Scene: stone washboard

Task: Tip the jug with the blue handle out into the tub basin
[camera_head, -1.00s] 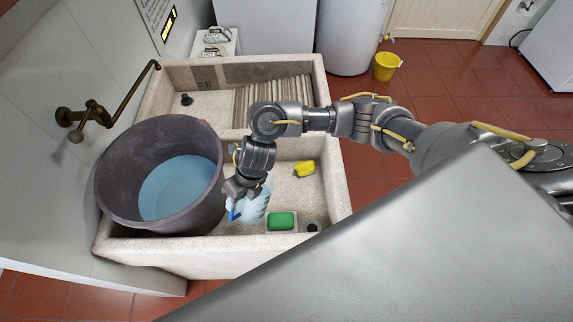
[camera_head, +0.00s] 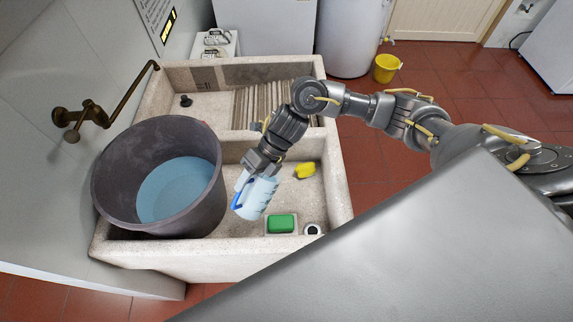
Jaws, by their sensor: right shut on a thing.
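The jug (camera_head: 259,198) is pale blue and see-through, with darker marks on its side and a blue handle (camera_head: 238,196) on its left. My right gripper (camera_head: 247,180) is shut on the jug near its handle side and holds it leaning, just right of the big tub. I cannot tell which way its mouth faces or whether it holds liquid. The dark grey round tub (camera_head: 207,190), with pale blue liquid in it, stands in the left part of the near stone basin (camera_head: 320,190). My left gripper is not in view.
A green soap block (camera_head: 281,223) on a tray, a small round white-rimmed thing (camera_head: 312,229) and a yellow object (camera_head: 305,170) are in the near basin. A stone washboard (camera_head: 262,103) lies behind. A brass tap (camera_head: 92,113) sticks out from the left wall.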

